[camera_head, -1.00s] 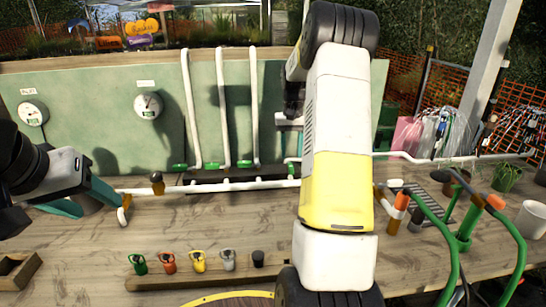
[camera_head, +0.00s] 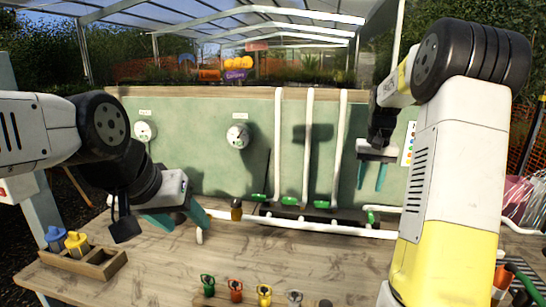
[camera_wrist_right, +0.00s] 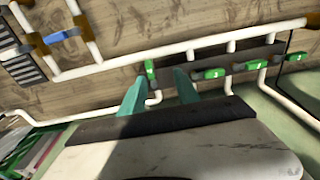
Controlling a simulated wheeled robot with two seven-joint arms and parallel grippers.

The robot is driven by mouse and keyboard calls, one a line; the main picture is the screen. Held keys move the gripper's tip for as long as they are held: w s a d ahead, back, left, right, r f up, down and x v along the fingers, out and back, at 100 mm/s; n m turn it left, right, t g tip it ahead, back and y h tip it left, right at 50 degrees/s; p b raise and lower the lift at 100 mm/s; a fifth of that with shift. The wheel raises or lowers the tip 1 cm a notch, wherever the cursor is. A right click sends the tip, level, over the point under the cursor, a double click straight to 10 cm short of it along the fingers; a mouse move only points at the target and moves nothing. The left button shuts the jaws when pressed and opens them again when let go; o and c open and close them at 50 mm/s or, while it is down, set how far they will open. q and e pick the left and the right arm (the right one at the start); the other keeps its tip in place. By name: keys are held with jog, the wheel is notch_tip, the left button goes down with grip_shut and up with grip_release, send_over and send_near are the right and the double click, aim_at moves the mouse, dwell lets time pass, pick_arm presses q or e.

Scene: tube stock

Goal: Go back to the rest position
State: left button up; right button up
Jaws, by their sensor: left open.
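My left gripper (camera_head: 178,222) hangs low over the left part of the wooden workbench (camera_head: 150,262), its teal fingers apart with nothing between them. My right gripper (camera_head: 372,178) is raised in front of the green back panel, at the right. Its teal fingers point down and stand apart; they also show in the right wrist view (camera_wrist_right: 160,90), with nothing held. In that view the green-handled valves and white pipes lie beyond the fingertips. I cannot tell the exact distance to them.
White pipes (camera_head: 278,140) with green valves run up the green panel (camera_head: 190,165) and along the bench. Two round gauges (camera_head: 238,136) hang on it. A wooden box (camera_head: 100,263) with blue and yellow items stands at the left. Several coloured clips (camera_head: 236,290) stand at the front.

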jog(key=s+a+r+n+t, duration=0.2)
jog(key=s+a+r+t, duration=0.1)
jog(key=s+a+r, duration=0.8)
jog(key=s+a+f+t+y, duration=0.1)
jog(key=s+a+f, duration=0.1)
jog(key=s, duration=0.6)
jog(key=s+a+f+n+t+y, duration=0.1)
jog(key=s+a+f, duration=0.1)
jog(key=s+a, duration=0.3)
jog(key=s, duration=0.2)
jog(key=shift+s, duration=0.35)
